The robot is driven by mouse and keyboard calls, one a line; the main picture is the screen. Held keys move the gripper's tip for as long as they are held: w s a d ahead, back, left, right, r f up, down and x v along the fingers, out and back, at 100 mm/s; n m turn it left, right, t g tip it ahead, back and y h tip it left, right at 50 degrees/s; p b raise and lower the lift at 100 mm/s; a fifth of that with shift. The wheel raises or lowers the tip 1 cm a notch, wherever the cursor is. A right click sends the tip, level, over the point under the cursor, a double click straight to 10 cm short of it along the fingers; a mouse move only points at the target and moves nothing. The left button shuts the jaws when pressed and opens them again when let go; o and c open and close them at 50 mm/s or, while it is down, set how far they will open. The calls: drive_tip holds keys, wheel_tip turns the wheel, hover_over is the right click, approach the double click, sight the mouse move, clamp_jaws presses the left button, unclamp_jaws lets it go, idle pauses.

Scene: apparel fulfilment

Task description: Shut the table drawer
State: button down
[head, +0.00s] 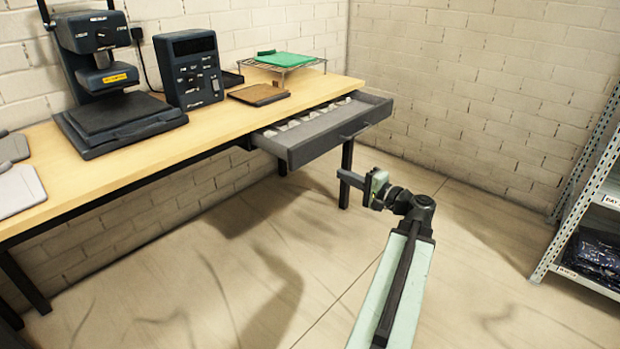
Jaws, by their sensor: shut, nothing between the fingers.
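The table drawer (335,140) is grey and stands pulled out from under the right part of the wooden table top (215,119). Its front faces the floor area where my arm is, with a dark handle (354,131) right of its middle. Several pale items lie in a row inside it. My gripper (345,177) is shut and empty. It appears below and in front of the drawer front, apart from it, near the table leg in the picture. The exact gap between gripper and drawer cannot be told from this one view.
A heat press (110,85), a control box (190,70), a brown board (258,94) and a wire rack with a green item (285,59) stand on the table. A metal shelf (590,190) with dark packages is at the right. The floor between is clear.

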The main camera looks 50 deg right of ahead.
sight(303, 156)
drive_tip(key=w, duration=1.4)
drive_tip(key=shift+r, duration=0.1)
